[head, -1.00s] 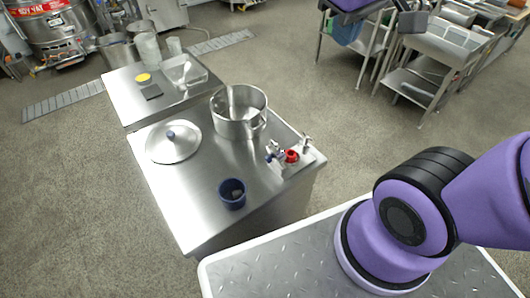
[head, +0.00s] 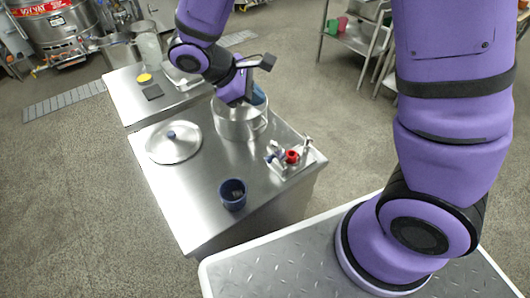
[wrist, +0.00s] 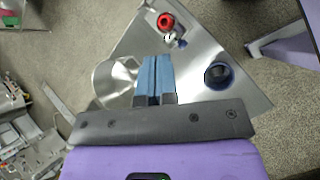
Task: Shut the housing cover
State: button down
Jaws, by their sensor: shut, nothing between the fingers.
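A round steel lid with a blue knob (head: 173,145), which looks like the housing cover, lies flat on the steel cabinet top (head: 190,210), left of an open steel pot (head: 232,130). The pot looks like the housing; its mouth is partly hidden by my arm in the head view, and its side also shows in the wrist view (wrist: 112,88). My gripper (head: 259,98) is above the pot in the head view. In the wrist view its blue fingers (wrist: 155,60) are together and empty, between the pot and a dark blue cup (wrist: 218,76). The lid is not visible in the wrist view.
The dark blue cup (head: 233,192) stands near the front of the cabinet top. A fitting with a red knob (head: 292,157) is at the right edge. A lower steel table (head: 130,105) behind holds a yellow item (head: 144,78) and clear containers. The cabinet top's front left is bare.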

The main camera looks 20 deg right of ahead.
jog(key=a+f+n+t+h, duration=0.15)
jog(key=a+f+n, duration=0.3)
jog(key=f, duration=0.55)
jog(key=n+t+h, duration=0.2)
jog(key=n+h, duration=0.1)
jog(key=n, duration=0.1)
send_near(271, 152)
notch_tip(271, 152, down, 4)
jog(key=d, duration=0.3)
jog(key=shift+w+d+r+y, duration=0.2)
jog(key=shift+w+d, duration=0.05)
jog(key=shift+d, duration=0.35)
jog(key=shift+w+d+r+y, duration=0.2)
jog(key=shift+w+d, duration=0.1)
jog(key=shift+d, duration=0.35)
jog(key=shift+w+d+r, duration=0.15)
jog(key=shift+d, duration=0.25)
